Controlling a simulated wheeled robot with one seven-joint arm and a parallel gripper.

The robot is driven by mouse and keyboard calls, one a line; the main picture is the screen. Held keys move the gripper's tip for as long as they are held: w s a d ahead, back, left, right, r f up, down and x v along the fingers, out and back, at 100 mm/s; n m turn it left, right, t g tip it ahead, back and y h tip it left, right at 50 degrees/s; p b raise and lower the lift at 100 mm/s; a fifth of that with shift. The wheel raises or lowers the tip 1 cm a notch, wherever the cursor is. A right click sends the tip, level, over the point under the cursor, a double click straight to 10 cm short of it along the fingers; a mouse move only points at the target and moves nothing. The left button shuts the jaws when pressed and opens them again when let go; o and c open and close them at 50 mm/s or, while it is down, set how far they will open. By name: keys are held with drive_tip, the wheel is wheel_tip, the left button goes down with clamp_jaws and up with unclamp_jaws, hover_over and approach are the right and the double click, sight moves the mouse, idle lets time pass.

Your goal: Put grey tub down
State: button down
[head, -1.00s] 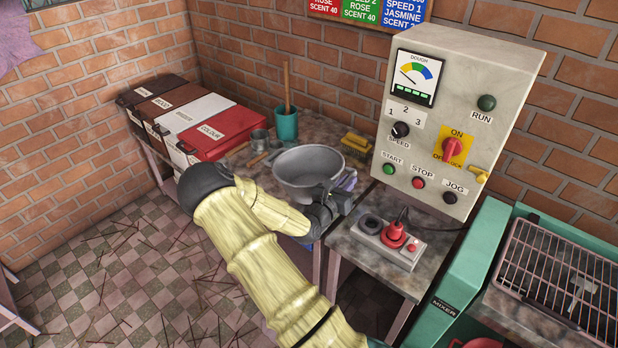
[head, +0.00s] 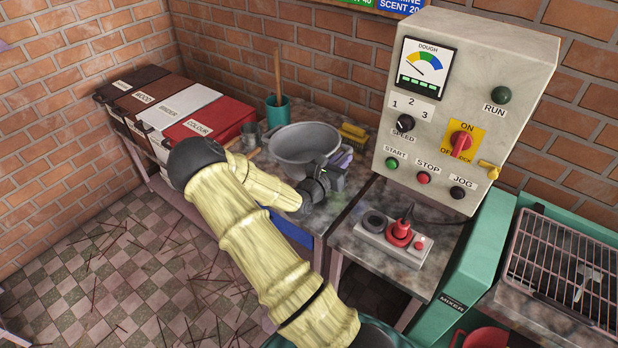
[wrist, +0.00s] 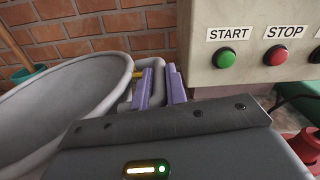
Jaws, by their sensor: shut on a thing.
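The grey tub (head: 300,158) is a wide, round, open bowl over the back bench, left of the control box. My gripper (head: 344,167) is at the tub's right side, partly hidden by my wrist in the head view. In the wrist view the tub (wrist: 70,105) fills the left side, and its rim handle (wrist: 127,98) runs to the purple fingers of my gripper (wrist: 160,87). The fingers are shut on this handle. The tub looks empty where its inside shows. I cannot tell whether its base touches the bench.
Red (head: 210,133) and white (head: 178,118) lidded bins stand left on the bench. A teal cup (head: 277,113) with a stick and a yellow brush (head: 354,132) are behind the tub. The control box (head: 465,100) and a red-plug socket block (head: 392,238) are right.

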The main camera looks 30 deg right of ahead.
drive_tip(key=b, duration=0.1)
drive_tip(key=w+b, duration=0.1)
drive_tip(key=b, duration=0.1)
drive_tip(key=shift+d+f, duration=0.2)
drive_tip(key=shift+f, duration=0.2)
drive_tip(key=b, duration=0.3)
drive_tip(key=shift+d+m, duration=0.4)
drive_tip(key=b, duration=0.3)
drive_tip(key=d+b, duration=0.1)
drive_tip(key=b, duration=0.2)
drive_tip(key=shift+w+m, duration=0.2)
drive_tip(key=shift+m, duration=0.1)
drive_tip(key=shift+s+d+r+b, duration=0.1)
drive_tip(key=shift+d+r+b, duration=0.1)
drive_tip(key=shift+b, duration=0.7)
drive_tip(key=shift+r, duration=0.2)
